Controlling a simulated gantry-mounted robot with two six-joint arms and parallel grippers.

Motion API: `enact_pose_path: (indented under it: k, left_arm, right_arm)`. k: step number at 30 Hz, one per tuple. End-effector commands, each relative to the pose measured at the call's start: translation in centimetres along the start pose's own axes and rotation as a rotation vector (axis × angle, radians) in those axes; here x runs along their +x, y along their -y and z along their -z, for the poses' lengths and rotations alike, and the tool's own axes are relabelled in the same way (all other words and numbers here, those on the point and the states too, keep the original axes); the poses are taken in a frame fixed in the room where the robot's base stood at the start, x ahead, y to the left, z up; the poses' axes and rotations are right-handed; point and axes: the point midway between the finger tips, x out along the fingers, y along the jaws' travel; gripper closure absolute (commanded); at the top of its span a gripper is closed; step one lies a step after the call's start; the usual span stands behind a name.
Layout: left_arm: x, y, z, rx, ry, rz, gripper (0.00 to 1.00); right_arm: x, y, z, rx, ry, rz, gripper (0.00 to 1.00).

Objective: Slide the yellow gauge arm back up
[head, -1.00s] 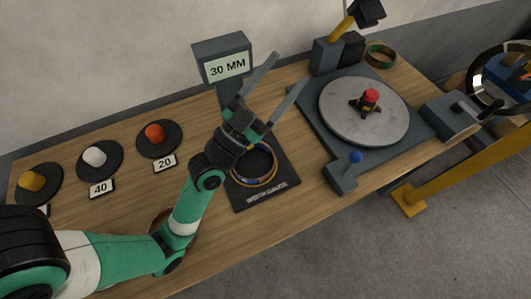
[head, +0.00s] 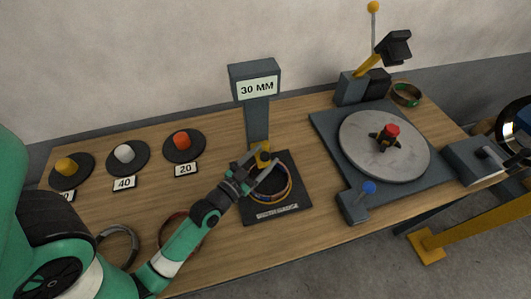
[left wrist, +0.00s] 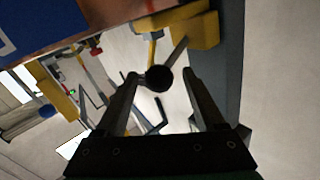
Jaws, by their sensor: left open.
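The yellow gauge arm (head: 262,155) sits low on the grey post of the gauge (head: 257,122), just above its black base (head: 293,208), partly hidden by my gripper. In the left wrist view a yellow block (left wrist: 200,28) carries a thin rod ending in a round black knob (left wrist: 158,79). My left gripper (head: 270,168) is open at the gauge arm, above the coil rings (head: 288,190) on the base. In the left wrist view the knob appears between the open fingertips (left wrist: 161,74); contact cannot be told. My right gripper is not in view.
The gauge display (head: 258,88) reads 30 MM. Several black discs with coloured knobs (head: 182,145) lie to the left. Loose rings (head: 118,240) lie near my left arm.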

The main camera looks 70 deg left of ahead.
Motion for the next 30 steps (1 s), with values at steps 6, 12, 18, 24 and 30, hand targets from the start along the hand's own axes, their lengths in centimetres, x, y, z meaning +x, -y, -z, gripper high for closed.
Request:
enact_pose_path:
  k: [6,12,18,24,30]
  left_arm:
    - [1.15,-0.03,-0.05,0.0,0.001,0.0,0.29]
    - [1.12,-0.03,-0.06,0.0,0.001,-0.001,0.38]
    - [1.11,-0.03,-0.05,-0.001,0.001,-0.001,0.74]
    - [1.1,-0.03,-0.05,-0.001,0.001,-0.001,1.0]
    - [1.1,-0.03,-0.04,-0.001,0.001,-0.001,1.0]
  right_arm:
    - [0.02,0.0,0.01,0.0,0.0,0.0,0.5]
    - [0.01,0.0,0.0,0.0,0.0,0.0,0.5]
    - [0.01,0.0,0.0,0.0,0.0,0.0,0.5]
    - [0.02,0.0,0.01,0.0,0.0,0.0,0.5]
    - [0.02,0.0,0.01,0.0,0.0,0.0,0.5]
